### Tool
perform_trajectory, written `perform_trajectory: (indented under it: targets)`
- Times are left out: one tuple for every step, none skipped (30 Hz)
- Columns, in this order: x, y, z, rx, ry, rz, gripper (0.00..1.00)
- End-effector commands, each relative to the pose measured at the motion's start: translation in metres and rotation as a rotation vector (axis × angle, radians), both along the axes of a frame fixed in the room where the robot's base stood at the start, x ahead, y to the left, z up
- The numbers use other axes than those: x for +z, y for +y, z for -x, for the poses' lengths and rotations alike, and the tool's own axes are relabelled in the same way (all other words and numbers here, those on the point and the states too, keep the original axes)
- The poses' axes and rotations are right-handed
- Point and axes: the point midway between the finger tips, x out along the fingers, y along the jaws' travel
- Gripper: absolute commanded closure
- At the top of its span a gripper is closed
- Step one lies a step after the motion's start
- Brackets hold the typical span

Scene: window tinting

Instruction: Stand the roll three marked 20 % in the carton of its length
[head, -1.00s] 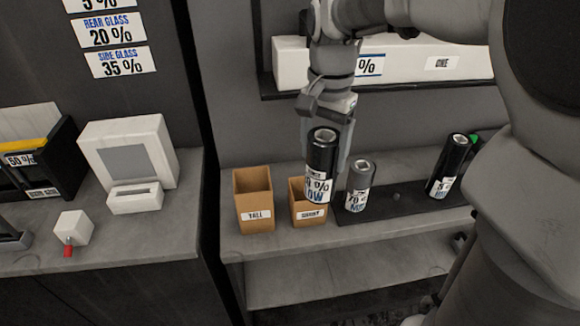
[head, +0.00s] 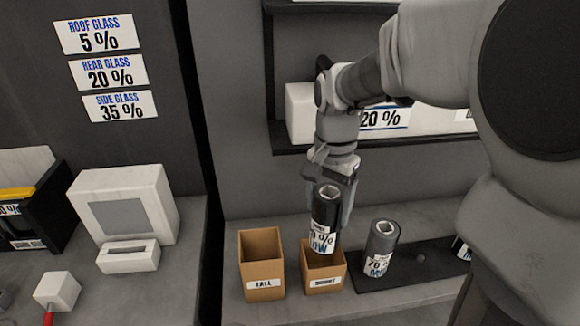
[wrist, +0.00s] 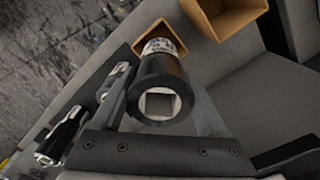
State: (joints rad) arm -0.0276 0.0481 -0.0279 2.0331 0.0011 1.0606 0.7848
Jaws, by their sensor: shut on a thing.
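My gripper (head: 335,185) is shut on a dark roll (head: 325,215), held roughly upright. Its white label shows a partly hidden percentage and letters like "OW"; the full marking cannot be read. The roll's lower end is at the mouth of the brown carton marked SHORT (head: 323,278); I cannot tell how far inside it is. In the wrist view the roll (wrist: 158,88) shows its square-holed end, with the short carton (wrist: 146,42) behind its far end. The open carton marked TALL (head: 262,270) stands just left of the short one and looks empty.
A grey roll (head: 382,245) stands on a dark rack (head: 410,268) right of the cartons. Another roll (head: 462,248) is partly hidden by my arm. A shelf with a long white box (head: 300,110) is behind. A white device (head: 125,215) stands on the left counter.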

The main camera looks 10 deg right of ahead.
Motion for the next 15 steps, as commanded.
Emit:
perform_trajectory:
  targets:
    - [-0.018,0.000,0.001,0.000,0.005,-0.001,1.00]
    - [-0.026,0.000,0.001,0.000,0.006,0.000,1.00]
    - [-0.036,0.000,0.001,0.000,0.004,0.000,1.00]
    - [-0.043,0.000,0.001,0.000,0.004,0.000,1.00]
    - [-0.050,0.000,0.001,0.000,0.006,0.000,1.00]
    - [-0.057,0.000,0.000,0.000,0.003,0.000,1.00]
    - [-0.062,0.000,0.000,0.000,0.003,0.000,1.00]
    - [-0.066,0.000,0.000,0.000,0.002,-0.001,1.00]
    - [-0.071,0.000,0.000,0.000,0.003,0.000,1.00]
    - [-0.074,0.000,0.000,0.000,0.001,0.000,1.00]
    - [-0.076,0.000,0.000,0.000,0.000,0.000,1.00]
    - [-0.077,0.000,0.000,0.000,-0.001,-0.001,1.00]
    - [-0.079,0.000,0.000,0.000,0.000,0.000,1.00]
    - [-0.082,0.000,0.000,0.000,0.000,0.000,1.00]
    - [-0.088,0.000,0.000,0.000,0.001,0.000,1.00]
